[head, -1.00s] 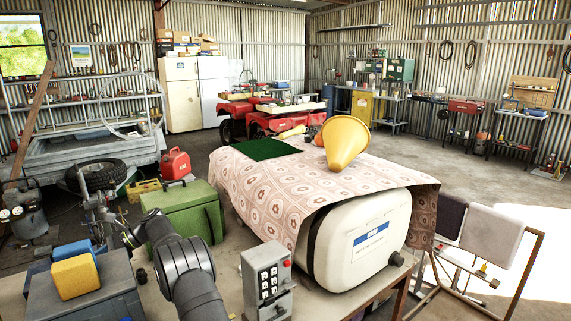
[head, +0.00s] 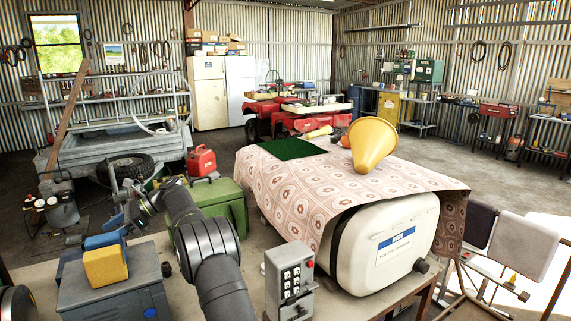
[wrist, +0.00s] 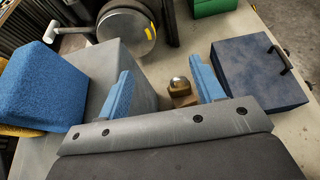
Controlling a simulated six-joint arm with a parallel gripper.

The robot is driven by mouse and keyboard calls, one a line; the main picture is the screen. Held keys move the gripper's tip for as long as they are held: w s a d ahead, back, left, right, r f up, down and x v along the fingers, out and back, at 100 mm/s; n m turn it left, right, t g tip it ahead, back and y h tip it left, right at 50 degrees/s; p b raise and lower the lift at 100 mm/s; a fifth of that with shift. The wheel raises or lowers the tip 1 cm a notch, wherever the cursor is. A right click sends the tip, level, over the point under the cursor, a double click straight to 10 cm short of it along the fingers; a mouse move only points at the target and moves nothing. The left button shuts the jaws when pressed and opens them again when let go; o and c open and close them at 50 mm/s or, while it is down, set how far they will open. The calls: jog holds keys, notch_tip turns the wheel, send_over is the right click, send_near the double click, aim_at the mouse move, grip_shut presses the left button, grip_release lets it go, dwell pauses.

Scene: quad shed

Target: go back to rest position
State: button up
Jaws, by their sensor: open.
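My gripper (wrist: 162,68) has two blue fingers spread apart with nothing held between them. It hangs above the bench top. A small brown block with a silvery rounded top (wrist: 180,92) shows beyond the gap between the fingers, apart from them. In the head view my arm bends from the bottom edge toward the left, and the gripper end is small and partly lost among the clutter by the trailer.
Near the gripper are a blue sponge (wrist: 50,88), a grey box (head: 115,285) with a yellow sponge (head: 105,265) on top, a navy case (wrist: 258,75) and a green box (head: 222,205). A grey switch box (head: 289,280) and white tank (head: 385,245) stand to the right.

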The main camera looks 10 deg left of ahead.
jog(key=s+d+r, duration=0.1)
jog(key=d+r, duration=0.3)
jog(key=d, duration=0.6)
jog(key=s+d+r, duration=0.1)
jog(key=d+r, duration=0.3)
jog(key=d, duration=0.5)
jog(key=s+d+r, duration=0.1)
jog(key=d+r, duration=0.3)
jog(key=d, duration=0.6)
jog(key=shift+s+a+f, duration=0.55)
jog(key=shift+a+f, duration=0.35)
jog(key=shift+a, duration=0.5)
jog(key=shift+s+a+f, duration=0.5)
jog(key=shift+a+f, duration=0.4)
jog(key=shift+a, duration=0.55)
jog(key=shift+s+a+f, duration=0.55)
jog(key=shift+a+f, duration=0.35)
jog(key=shift+a, duration=0.5)
